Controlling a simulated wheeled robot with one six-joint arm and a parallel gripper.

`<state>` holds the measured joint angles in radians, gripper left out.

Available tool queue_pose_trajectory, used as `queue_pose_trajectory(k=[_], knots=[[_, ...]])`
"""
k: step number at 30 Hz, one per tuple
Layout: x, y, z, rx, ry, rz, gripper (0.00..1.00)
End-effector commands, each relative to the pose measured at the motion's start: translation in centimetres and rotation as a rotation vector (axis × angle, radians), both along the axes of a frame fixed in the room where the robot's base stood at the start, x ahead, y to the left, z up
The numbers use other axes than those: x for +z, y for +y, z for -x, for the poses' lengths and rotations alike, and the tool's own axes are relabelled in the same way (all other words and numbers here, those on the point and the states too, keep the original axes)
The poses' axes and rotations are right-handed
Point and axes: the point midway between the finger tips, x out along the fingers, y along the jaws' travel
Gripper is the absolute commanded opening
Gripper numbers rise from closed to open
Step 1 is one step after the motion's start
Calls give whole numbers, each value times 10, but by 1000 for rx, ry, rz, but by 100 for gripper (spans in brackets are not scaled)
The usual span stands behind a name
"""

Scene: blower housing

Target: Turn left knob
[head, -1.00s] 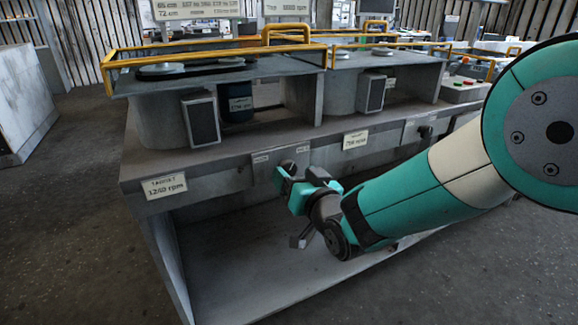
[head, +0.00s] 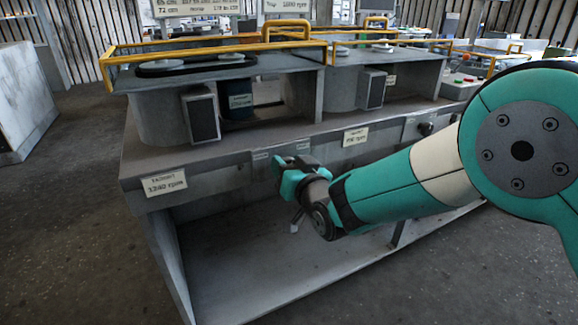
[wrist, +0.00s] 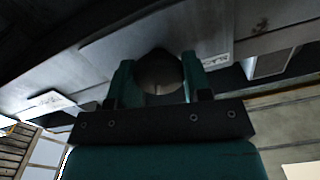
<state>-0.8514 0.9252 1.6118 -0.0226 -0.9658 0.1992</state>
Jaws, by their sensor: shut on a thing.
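The left knob (wrist: 159,72) is a dark round knob on the front panel of the grey bench. In the wrist view it sits between the two teal fingers of my gripper (wrist: 156,78), which are shut on it. In the head view my gripper (head: 283,168) is at the front panel and hides the knob. The right knob (head: 426,129) is a small dark knob farther right on the same panel, with nothing touching it.
A label reading about 1240 rpm (head: 165,185) is on the bench's left front, and another label (head: 355,136) is right of my gripper. Yellow rails (head: 215,46) edge the raised tops. The lower shelf (head: 250,265) is open and mostly bare.

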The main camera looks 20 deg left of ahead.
Motion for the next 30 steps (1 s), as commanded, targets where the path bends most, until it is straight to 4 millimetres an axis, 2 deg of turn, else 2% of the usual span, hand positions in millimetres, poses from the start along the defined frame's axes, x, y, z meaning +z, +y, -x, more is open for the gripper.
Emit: queue_pose_trajectory(k=[3,12,22,23,25,26,30], knots=[[-5,0,0,0,-84,69,22],[-2,1,2,0,-322,273,22],[-1,1,2,1,-339,292,22],[-1,1,2,1,-339,292,50],[-1,1,2,1,-339,292,66],[-1,1,2,1,-338,291,71],[0,1,2,0,-339,290,71]])
